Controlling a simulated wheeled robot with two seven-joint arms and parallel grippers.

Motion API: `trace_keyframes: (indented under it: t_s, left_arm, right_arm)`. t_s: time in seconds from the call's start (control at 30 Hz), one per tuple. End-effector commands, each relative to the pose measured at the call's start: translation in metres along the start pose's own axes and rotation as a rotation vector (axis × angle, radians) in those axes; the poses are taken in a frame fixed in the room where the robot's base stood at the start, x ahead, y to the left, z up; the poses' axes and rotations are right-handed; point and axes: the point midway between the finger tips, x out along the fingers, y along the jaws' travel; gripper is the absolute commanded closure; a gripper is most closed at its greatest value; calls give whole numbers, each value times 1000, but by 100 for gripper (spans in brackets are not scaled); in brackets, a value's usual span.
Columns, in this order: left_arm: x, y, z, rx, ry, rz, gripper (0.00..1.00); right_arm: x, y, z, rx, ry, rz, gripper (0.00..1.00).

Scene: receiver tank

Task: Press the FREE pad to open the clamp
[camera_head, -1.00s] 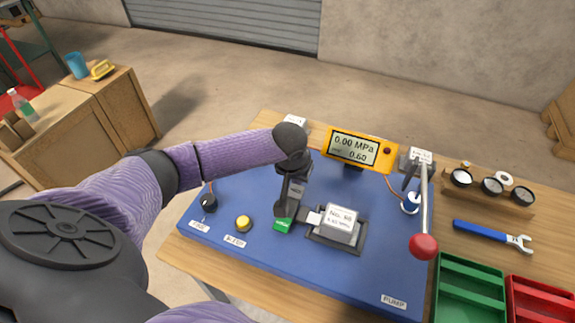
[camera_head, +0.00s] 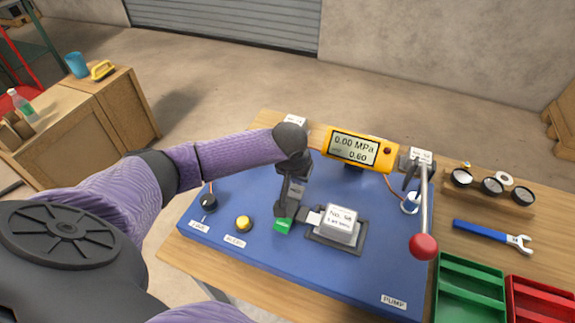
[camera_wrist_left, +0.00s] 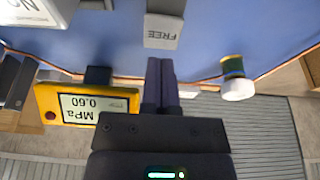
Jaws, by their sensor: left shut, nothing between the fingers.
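The FREE pad (camera_wrist_left: 163,32) is a grey block with upside-down lettering at the top middle of the left wrist view. My left gripper (camera_wrist_left: 161,62) is shut and empty, its fingertips by the pad's near edge in that view; I cannot tell whether they touch it. A grey block with a white "No. 58" label (camera_head: 341,219) sits in a dark holder. My right gripper is out of view.
The blue board (camera_head: 290,265) carries a yellow button (camera_head: 243,223), a black knob (camera_head: 208,203) and a red-tipped pump lever (camera_head: 424,246). A wrench (camera_head: 493,236), gauges and green (camera_head: 470,259) and red trays lie right.

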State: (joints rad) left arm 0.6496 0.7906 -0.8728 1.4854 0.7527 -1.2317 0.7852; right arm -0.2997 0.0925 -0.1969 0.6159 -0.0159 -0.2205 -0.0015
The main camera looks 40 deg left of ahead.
Motion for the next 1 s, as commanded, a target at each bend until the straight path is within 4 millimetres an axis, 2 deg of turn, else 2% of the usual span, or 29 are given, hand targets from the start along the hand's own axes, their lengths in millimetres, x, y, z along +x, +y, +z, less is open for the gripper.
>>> trace_keyframes:
  t_s: [0.33, 1.0]
  left_arm:
    - [1, 0, 0, 0, 0, 0, 100]
    - [21, 0, 7, 0, -1, 0, 100]
  right_arm:
    - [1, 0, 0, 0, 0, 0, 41]
    - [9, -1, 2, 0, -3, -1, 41]
